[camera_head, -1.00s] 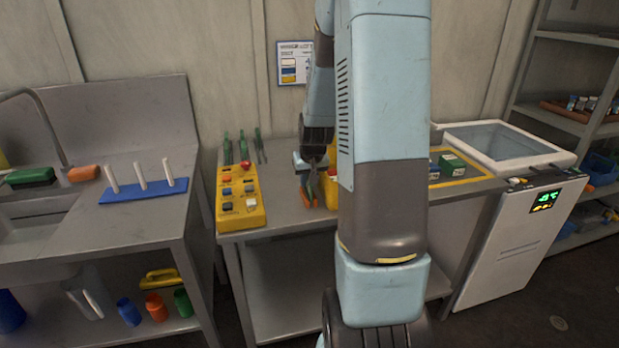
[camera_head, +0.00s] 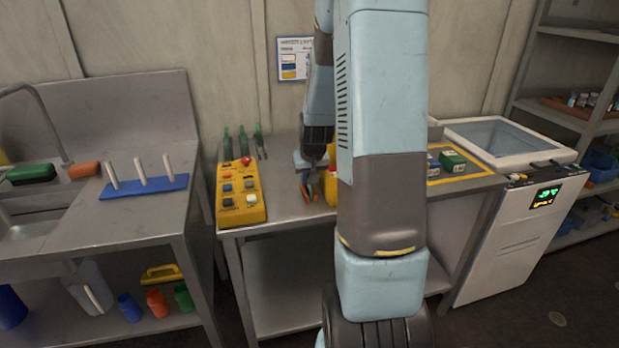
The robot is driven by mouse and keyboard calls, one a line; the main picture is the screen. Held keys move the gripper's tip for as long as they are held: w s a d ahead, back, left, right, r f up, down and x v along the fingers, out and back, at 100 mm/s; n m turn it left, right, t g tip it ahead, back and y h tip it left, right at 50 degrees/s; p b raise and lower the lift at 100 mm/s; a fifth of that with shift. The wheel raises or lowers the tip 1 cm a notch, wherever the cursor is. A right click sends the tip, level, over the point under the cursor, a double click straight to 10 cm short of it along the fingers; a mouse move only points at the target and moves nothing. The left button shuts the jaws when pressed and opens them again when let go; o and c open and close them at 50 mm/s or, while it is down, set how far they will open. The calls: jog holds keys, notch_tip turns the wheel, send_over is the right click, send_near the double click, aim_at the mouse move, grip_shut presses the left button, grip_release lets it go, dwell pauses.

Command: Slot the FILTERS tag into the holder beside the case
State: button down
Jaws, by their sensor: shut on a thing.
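My gripper (camera_head: 312,190), with orange at its fingertips, hangs low over the middle of the grey bench (camera_head: 285,212). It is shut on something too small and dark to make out. I cannot read FILTERS on anything. A yellow thing (camera_head: 331,186) stands just right of my gripper, mostly hidden behind my arm; I cannot tell if it is the case. I cannot make out the holder. A gap between gripper and yellow thing is not clear.
A yellow button box (camera_head: 240,193) and green-handled tools (camera_head: 243,145) are left of my gripper. Green (camera_head: 452,162) and blue boxes stand in a yellow-outlined area at right. A white glass-topped unit (camera_head: 520,240) adjoins the bench. A blue pegged rack (camera_head: 144,187) is on the sink counter.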

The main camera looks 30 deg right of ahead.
jog(key=shift+f, duration=0.35)
dwell(0.8)
dwell(0.4)
jog(key=c, duration=0.9)
grip_release()
jog(key=shift+o, duration=0.3)
jog(key=o, duration=0.3)
jog(key=shift+r, duration=8.05)
